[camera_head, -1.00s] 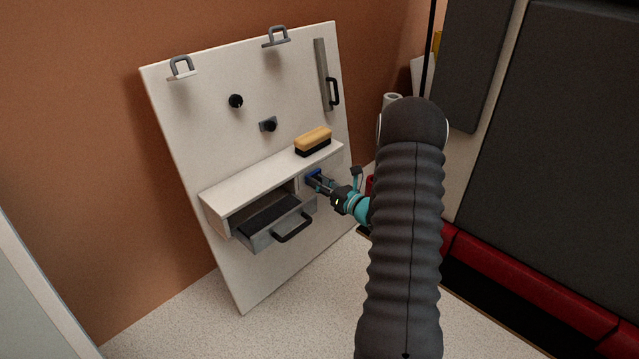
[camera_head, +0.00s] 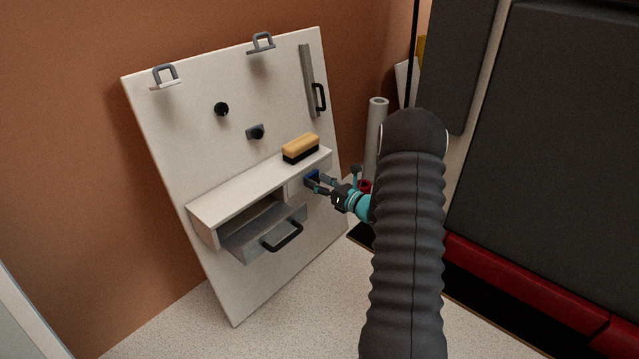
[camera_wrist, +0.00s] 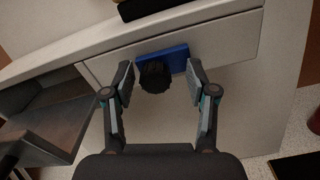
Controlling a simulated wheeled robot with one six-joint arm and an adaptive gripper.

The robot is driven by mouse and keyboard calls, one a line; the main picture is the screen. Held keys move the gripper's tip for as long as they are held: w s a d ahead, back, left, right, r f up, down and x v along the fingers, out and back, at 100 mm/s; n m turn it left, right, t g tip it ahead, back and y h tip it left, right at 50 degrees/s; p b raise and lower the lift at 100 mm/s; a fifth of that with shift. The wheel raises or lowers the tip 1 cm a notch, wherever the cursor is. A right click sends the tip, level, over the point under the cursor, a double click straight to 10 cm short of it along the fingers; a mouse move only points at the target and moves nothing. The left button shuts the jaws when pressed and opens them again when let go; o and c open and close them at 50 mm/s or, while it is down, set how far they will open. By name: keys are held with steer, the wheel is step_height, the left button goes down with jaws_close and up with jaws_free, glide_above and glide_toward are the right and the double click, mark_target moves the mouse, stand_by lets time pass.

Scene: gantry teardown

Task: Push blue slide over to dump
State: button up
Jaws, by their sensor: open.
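The blue slide (camera_head: 312,176) is a small blue plate on the front panel under the shelf, to the right of the open drawer. In the wrist view the blue slide (camera_wrist: 178,57) carries a round black knob (camera_wrist: 155,75). My gripper (camera_head: 317,184) reaches it from the right side of the head view. In the wrist view my gripper (camera_wrist: 161,83) is open, with one finger on each side of the knob. The left finger is close to the knob; I cannot tell whether it touches. The right finger overlaps the right end of the blue plate.
The drawer (camera_head: 265,236) stands pulled out left of the slide. A yellow-and-black brush (camera_head: 300,149) rests on the shelf (camera_head: 240,190) above. The white board (camera_head: 190,125) also carries knobs, hooks and a vertical handle (camera_head: 320,97). A pale roll (camera_head: 374,140) stands to the right.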

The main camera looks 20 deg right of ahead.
steer(key=v, duration=1.2)
stand_by(0.4)
steer(key=s+a+f+n+g+y, duration=0.3)
steer(key=s+a+f+n+g, duration=0.2)
steer(key=a+n, duration=0.1)
steer(key=s+a+r+n+g+h, duration=0.1)
steer(key=s+a+r+n+g, duration=0.3)
steer(key=s+a+n+g, duration=0.6)
steer(key=s+a+r+n+t+h+p, duration=0.1)
steer(key=s+a+r+n+h, duration=0.1)
steer(key=s+r+n, duration=0.3)
steer(key=s+a+r+n+t+h+p, duration=0.1)
steer(key=s+a+r+n+h, duration=0.2)
steer(key=r+n, duration=0.4)
steer(key=s+a+r+n+t+h+p, duration=0.1)
steer(key=s+r+n+h, duration=0.3)
steer(key=r, duration=0.7)
steer(key=s+a+n+t, duration=0.1)
steer(key=s+n, duration=0.1)
steer(key=shift+s+a+p, duration=0.15)
steer(key=shift+s+p, duration=0.2)
steer(key=shift+p, duration=0.05)
